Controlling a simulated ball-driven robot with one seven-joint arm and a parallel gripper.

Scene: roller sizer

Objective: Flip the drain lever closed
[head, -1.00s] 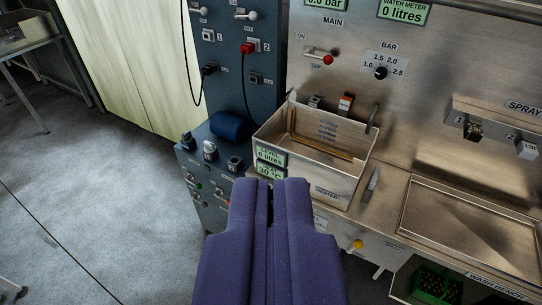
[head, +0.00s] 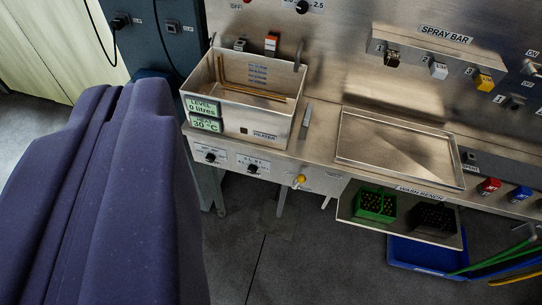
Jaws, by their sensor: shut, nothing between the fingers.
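A yellow-handled lever (head: 299,181) sits on the front panel of the wash bench, below the steel tank and right of two black knobs. Its label is too small to read, so I cannot tell for sure that it is the drain lever, nor how it is set. My gripper (head: 112,95), with purple fingers, fills the left of the head view. It is shut and empty, well left of the yellow lever and apart from it. The steel tank (head: 285,125) has displays reading 0 litres and 30 °C.
A shallow steel tray (head: 395,165) lies on the bench right of the tank. A shelf below holds a green crate (head: 364,205) and a black crate (head: 436,216). A blue bin (head: 400,250) stands lower. Floor in front of the yellow lever looks clear.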

